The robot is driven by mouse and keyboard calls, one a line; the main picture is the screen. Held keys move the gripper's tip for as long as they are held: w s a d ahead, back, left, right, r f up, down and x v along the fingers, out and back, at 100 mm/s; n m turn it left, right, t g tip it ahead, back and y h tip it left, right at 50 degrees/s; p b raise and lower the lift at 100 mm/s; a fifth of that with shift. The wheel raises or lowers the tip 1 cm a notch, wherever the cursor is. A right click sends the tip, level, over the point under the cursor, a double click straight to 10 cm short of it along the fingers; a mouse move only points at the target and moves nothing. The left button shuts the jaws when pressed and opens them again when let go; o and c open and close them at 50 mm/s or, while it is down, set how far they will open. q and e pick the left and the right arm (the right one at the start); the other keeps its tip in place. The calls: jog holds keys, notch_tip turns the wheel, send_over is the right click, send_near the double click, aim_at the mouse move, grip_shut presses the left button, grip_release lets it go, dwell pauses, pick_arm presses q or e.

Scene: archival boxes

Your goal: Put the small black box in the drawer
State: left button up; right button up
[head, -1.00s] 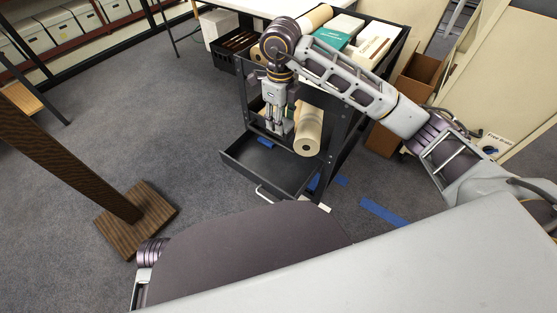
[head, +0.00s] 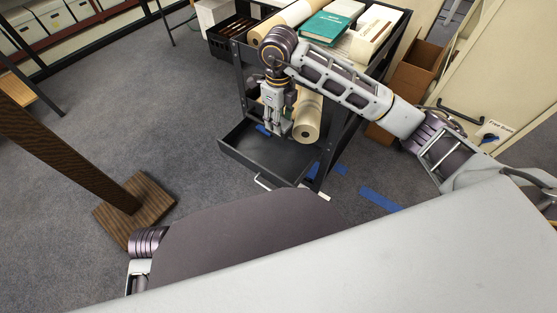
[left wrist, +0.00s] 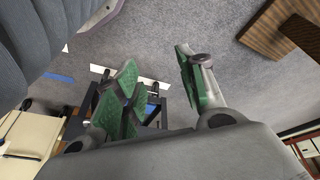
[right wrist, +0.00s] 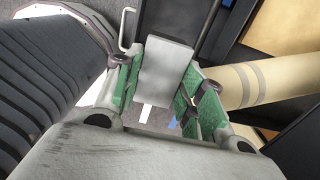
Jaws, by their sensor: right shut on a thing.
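My right gripper (head: 273,125) points down over the open black drawer (head: 262,165) low on the cart. In the right wrist view, its green-padded fingers (right wrist: 155,90) are shut on a small box (right wrist: 166,68), which looks grey there. In the head view the gripper hides most of this box, and I cannot tell whether it touches the drawer. The visible part of the drawer floor is bare. My left gripper (left wrist: 160,88) has its fingers spread and empty in the left wrist view; the head view does not show its fingers.
The black cart carries a green book (head: 327,29), cream boxes and a long roll (head: 290,20) on top. Another roll (head: 308,118) lies just right of my right gripper. A wooden post base (head: 133,208) stands left. Brown cartons (head: 413,72) stand right. Carpet left of the drawer is clear.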

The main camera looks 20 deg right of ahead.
notch_tip(320, 180, down, 6)
jog(key=shift+b, duration=0.65)
pick_arm(q)
notch_tip(320, 180, down, 7)
jog(key=w+d+t+h+b, duration=0.1)
jog(key=d+b, duration=0.1)
jog(key=b, duration=0.1)
jog(key=shift+d+t+h, duration=0.3)
jog(key=shift+d+t, duration=0.1)
pick_arm(e)
notch_tip(320, 180, down, 12)
pick_arm(q)
jog(key=shift+w, duration=0.1)
pick_arm(e)
jog(key=shift+f+b, duration=0.3)
notch_tip(320, 180, down, 3)
jog(key=shift+r+b, duration=0.1)
jog(key=shift+b, duration=0.4)
pick_arm(q)
jog(key=f, duration=0.3)
jog(key=shift+d+n, duration=0.3)
jog(key=shift+d, duration=0.05)
pick_arm(e)
jog(key=shift+f, duration=0.35)
pick_arm(q)
jog(key=shift+w+t+h, duration=0.1)
jog(key=shift+t+h, duration=0.2)
jog(key=shift+t, duration=0.1)
pick_arm(e)
jog(key=shift+f, duration=0.15)
